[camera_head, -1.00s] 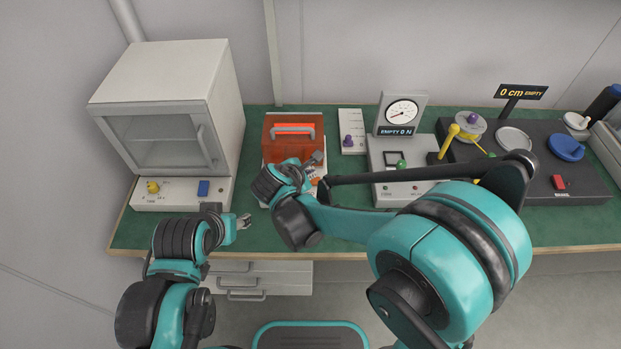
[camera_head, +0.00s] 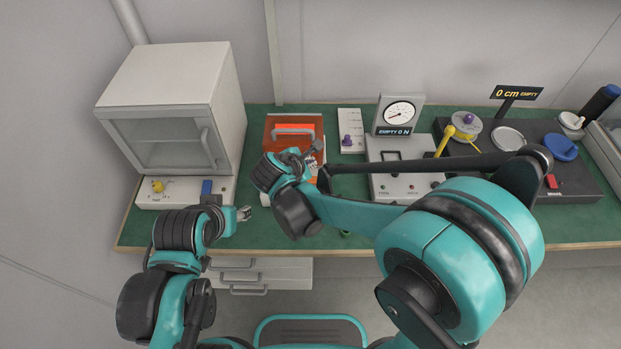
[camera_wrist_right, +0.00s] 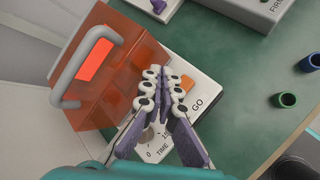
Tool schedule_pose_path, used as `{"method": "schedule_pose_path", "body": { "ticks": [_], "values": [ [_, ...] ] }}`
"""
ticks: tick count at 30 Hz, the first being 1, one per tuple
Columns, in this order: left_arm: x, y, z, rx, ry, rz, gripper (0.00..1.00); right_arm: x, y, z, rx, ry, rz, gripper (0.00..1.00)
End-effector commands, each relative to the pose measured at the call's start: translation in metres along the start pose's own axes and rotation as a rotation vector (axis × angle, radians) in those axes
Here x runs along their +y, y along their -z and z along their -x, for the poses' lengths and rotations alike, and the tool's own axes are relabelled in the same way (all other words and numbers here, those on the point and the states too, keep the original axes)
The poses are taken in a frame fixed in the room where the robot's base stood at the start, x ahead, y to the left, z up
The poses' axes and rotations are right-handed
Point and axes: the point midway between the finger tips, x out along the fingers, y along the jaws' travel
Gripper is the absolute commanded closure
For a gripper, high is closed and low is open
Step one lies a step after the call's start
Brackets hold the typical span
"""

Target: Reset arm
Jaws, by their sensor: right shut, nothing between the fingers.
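My right gripper (camera_head: 312,150) hangs over the front of the orange-lidded box (camera_head: 292,122). In the right wrist view its fingers (camera_wrist_right: 162,75) are together with nothing between them. Below them lies the box's white panel (camera_wrist_right: 205,93), with an orange button (camera_wrist_right: 186,84), a dial and the words GO and TIME. Whether the fingers touch the panel I cannot tell. My left gripper (camera_head: 243,213) is small and sits over the green bench top, in front of the white cabinet's base; its fingers are too small to judge.
A white cabinet (camera_head: 170,100) stands at the left. A gauge box (camera_head: 397,180) and a dark platform (camera_head: 575,175) with discs stand at the right, partly behind my right arm. Small green (camera_wrist_right: 284,100) and blue (camera_wrist_right: 309,63) rings lie on the bench.

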Motion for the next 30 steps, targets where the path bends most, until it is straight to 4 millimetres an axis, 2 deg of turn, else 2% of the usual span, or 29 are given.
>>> {"method": "schedule_pose_path", "body": {
  "ticks": [10, 14, 17, 21, 24, 30],
  "values": [
    [0.0, 0.0, 0.0, 0.0, 0.0, 0.0, 0.54, 0.0, -0.001, 0.0, 0.001, 0.001, -0.006, 1.0],
    [0.0, 0.0, 0.0, 0.0, 0.0, 0.0, 0.54, -0.008, -0.019, 0.005, 0.019, 0.021, -0.102, 1.0],
    [0.0, 0.0, 0.0, 0.0, 0.0, 0.0, 0.54, -0.025, -0.05, 0.014, 0.052, 0.058, -0.291, 1.0],
    [0.0, 0.0, 0.0, 0.0, 0.0, 0.0, 0.54, -0.062, -0.096, 0.034, 0.107, 0.125, -0.668, 1.0],
    [0.0, 0.0, 0.0, 0.0, 0.0, 0.0, 0.54, -0.09, -0.12, 0.051, 0.139, 0.173, -0.952, 1.0],
    [0.0, 0.0, 0.0, 0.0, 0.0, 0.0, 0.54, -0.146, -0.148, 0.083, 0.185, 0.256, -1.51, 1.0]
  ]
}}
